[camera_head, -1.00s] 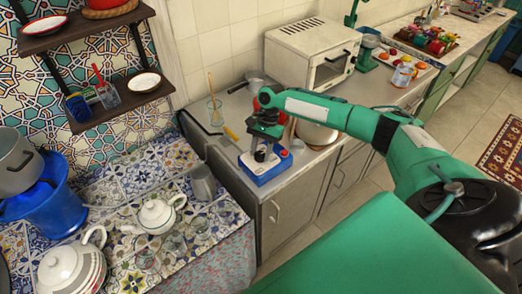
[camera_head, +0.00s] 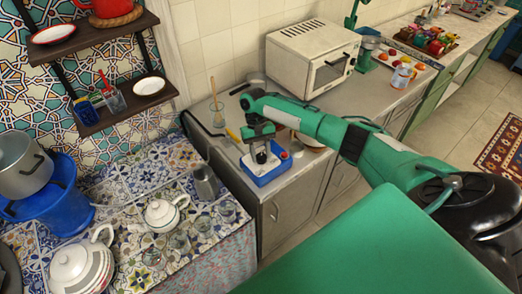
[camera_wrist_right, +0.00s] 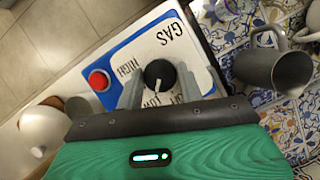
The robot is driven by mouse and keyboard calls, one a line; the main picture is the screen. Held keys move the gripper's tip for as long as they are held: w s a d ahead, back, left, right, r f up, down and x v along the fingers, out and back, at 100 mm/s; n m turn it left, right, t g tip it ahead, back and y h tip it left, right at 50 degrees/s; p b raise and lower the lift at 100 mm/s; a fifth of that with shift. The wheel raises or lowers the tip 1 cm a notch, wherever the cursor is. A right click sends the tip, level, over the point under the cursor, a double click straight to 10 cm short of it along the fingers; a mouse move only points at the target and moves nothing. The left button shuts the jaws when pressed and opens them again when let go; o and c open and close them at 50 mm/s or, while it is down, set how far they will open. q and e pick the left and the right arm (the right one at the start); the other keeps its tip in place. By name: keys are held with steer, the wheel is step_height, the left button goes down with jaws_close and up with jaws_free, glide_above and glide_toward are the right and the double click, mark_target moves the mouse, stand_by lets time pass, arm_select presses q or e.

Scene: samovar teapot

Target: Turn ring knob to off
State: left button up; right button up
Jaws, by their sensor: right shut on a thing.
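The gas control box is blue with a white top (camera_wrist_right: 160,42) and stands on the grey counter; its blue side shows in the head view (camera_head: 270,177). Its round black knob (camera_wrist_right: 160,72) has a light pointer mark, which faces the gripper side near partly covered lettering that seems to read LOW. GAS and HIGH are readable; no OFF label is readable. A red button (camera_wrist_right: 99,80) is beside the knob. My right gripper (camera_wrist_right: 160,86) reaches down over the box, its two fingers shut on the knob's sides. My left gripper is not in view.
A grey metal mug (camera_head: 205,183) stands near the box on the tiled surface, with a white teapot (camera_head: 161,213) and glasses. A white toaster oven (camera_head: 310,58) is behind on the counter. A glass with a wooden stick (camera_head: 217,112) stands by the wall.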

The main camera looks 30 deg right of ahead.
steer(key=n+h+p, duration=0.1)
steer(key=n, duration=0.3)
steer(key=shift+a+r+n+h+p, duration=0.1)
steer(key=shift+a+n+h+p, duration=0.05)
steer(key=shift+n+h+p, duration=0.95)
steer(key=shift+n+h, duration=0.1)
steer(key=shift+n, duration=1.1)
steer(key=shift+a, duration=0.1)
steer(key=o, duration=1)
steer(key=shift+t, duration=0.3)
steer(key=b+v, duration=0.2)
steer(key=v, duration=0.4)
steer(key=shift+w+a+r+b, duration=0.1)
steer(key=shift+w+b, duration=0.2)
steer(key=shift+b, duration=0.05)
steer(key=v, duration=0.7)
steer(key=shift+r+p, duration=0.1)
steer(key=shift+p, duration=0.2)
